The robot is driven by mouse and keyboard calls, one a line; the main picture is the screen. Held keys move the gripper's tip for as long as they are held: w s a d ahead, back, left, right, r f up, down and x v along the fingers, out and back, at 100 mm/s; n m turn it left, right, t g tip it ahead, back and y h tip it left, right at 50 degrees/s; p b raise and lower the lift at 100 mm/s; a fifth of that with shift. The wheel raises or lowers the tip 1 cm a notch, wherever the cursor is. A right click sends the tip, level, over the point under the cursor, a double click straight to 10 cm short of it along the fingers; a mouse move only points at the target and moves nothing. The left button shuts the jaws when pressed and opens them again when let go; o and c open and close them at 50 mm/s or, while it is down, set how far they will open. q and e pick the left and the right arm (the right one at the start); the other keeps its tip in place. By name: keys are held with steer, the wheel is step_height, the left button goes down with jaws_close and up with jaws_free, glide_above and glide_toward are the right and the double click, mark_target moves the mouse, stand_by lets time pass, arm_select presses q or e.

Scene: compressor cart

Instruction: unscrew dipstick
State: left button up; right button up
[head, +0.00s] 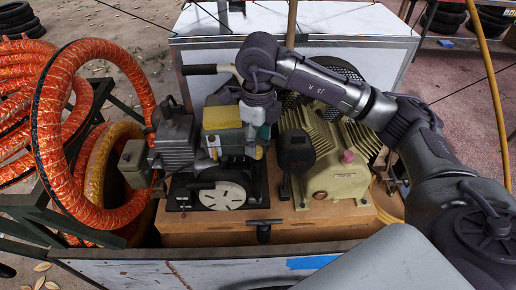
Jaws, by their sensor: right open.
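A pale yellow-green finned compressor (325,182) sits at the centre right of the cart. A small pink-red knob (347,157) stands on its front; I cannot tell for sure whether it is the dipstick. My right arm reaches in from the right across the top of the compressor. My right gripper (255,140) points down over the grey engine with a yellow block (222,117), to the left of the pink knob and apart from it. Its fingers are open but hard to make out against the engine parts, and they hide what lies behind them. My left gripper is out of view.
A dark round-headed part (296,151) stands between engine and compressor. A white round dial-like disc (222,195) is low on the engine. Orange ribbed hose (62,140) is coiled at the left. The wooden base (205,228) and cart's front wall (185,268) lie in front.

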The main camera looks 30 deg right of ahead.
mark_target(258, 149)
steer(key=shift+f+p, duration=0.4)
steer(key=shift+f, duration=1.95)
jaws_close()
steer(key=shift+f+n+b, duration=0.1)
steer(key=shift+n+b, duration=0.6)
steer(key=shift+b, duration=0.15)
steer(key=shift+n+b, duration=0.35)
steer(key=shift+n, duration=0.35)
